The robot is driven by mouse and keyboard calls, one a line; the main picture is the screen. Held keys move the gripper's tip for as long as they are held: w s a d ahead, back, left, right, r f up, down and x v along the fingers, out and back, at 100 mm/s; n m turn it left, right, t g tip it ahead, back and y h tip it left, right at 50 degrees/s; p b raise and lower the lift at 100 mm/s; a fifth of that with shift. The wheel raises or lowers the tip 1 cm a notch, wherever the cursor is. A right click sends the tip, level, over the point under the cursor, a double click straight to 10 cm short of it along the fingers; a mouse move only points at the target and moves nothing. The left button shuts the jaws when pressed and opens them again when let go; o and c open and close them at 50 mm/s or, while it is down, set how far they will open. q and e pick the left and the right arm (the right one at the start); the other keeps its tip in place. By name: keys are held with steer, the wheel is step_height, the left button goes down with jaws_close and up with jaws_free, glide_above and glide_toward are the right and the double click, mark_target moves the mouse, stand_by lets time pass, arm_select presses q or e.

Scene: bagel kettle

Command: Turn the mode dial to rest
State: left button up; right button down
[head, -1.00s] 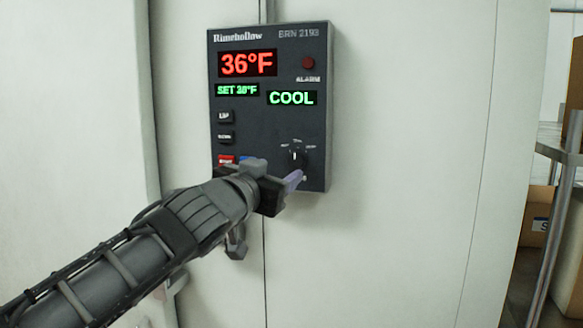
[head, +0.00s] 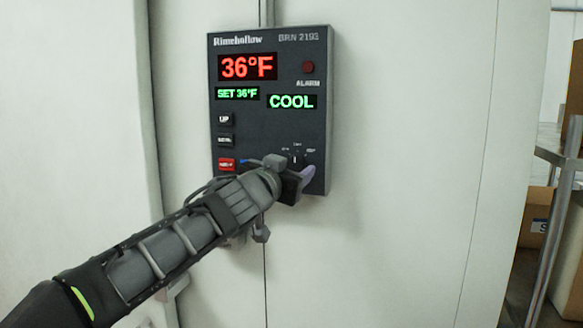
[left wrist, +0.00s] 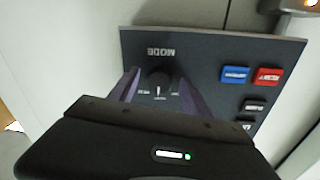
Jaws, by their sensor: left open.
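The dark control panel (head: 255,125) is on the pale wall and shows a red 36°F, a green SET 36°F and a green COOL. The mode dial (left wrist: 158,84) is a small black knob near the panel's lower right, partly hidden by my gripper in the head view (head: 297,160). In the left wrist view its label MODE appears upside down. My left gripper (left wrist: 160,88) is open, with one purple finger on each side of the dial; I cannot tell whether they touch it. It also shows in the head view (head: 305,178). My right gripper is not in view.
A red button (left wrist: 268,76) and a blue button (left wrist: 235,74) sit beside the dial on the panel, with black buttons near them. A metal shelf (head: 560,200) with cardboard boxes stands at the far right. The wall right of the panel is bare.

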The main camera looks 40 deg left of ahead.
arm_select(q)
steer(key=shift+c, duration=0.4)
jaws_close()
steer(key=shift+m, duration=0.4)
steer(key=m+p, duration=0.1)
steer(key=m, duration=0.3)
steer(key=shift+r, duration=0.1)
steer(key=shift+m+g+p, duration=0.3)
steer(key=shift+m, duration=1.7)
